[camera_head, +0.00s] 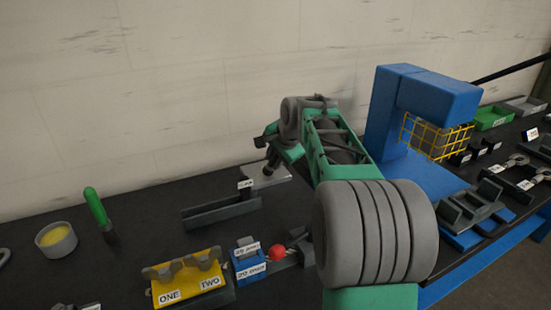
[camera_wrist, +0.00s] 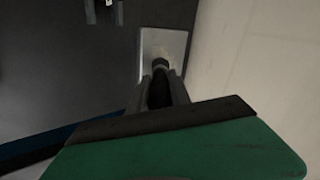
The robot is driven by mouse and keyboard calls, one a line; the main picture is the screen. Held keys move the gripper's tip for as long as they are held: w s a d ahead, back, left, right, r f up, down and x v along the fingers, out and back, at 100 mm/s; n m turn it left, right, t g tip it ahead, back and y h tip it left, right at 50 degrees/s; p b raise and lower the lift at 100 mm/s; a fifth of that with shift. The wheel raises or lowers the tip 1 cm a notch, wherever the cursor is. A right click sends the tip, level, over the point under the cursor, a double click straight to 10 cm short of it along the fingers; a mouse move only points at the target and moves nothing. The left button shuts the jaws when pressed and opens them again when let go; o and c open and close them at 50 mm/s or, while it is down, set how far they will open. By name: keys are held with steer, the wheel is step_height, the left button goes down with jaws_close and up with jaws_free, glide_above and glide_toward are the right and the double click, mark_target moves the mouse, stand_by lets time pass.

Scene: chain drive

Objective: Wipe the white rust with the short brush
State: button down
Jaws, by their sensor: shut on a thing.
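My gripper (camera_head: 268,158) is over a pale grey plate (camera_head: 281,176) near the back wall. In the wrist view my gripper (camera_wrist: 161,90) is shut on a short dark brush (camera_wrist: 160,68). Its dark round end points down at the plate (camera_wrist: 178,42); I cannot tell whether it touches. A faint pale patch shows on the plate around the brush end, too blurred to tell for sure as white rust. Most of the brush is hidden between the fingers and, in the head view, by my arm.
A dark grey channel (camera_head: 220,213) lies just in front of the plate. A green-handled tool (camera_head: 97,210) and a cup with yellow contents (camera_head: 56,240) stand at left. A yellow block (camera_head: 188,282) is in front. A blue machine with a yellow mesh guard (camera_head: 437,136) stands at right.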

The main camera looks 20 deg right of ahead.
steer(key=shift+w+p, duration=0.55)
steer(key=shift+w, duration=0.45)
steer(key=shift+w+r+p, duration=0.15)
steer(key=shift+w+p, duration=0.25)
steer(key=shift+p, duration=0.1)
steer(key=shift+w+p, duration=0.8)
steer(key=shift+w, duration=0.15)
steer(key=shift+w+p, duration=0.35)
steer(key=shift+w, duration=0.25)
steer(key=shift+d+p, duration=0.4)
steer(key=shift+d, duration=0.1)
steer(key=shift+s+f+b, duration=0.2)
steer(key=shift+s+b, duration=0.3)
steer(key=shift+s, duration=0.05)
steer(key=s+b, duration=0.2)
steer(key=s, duration=0.5)
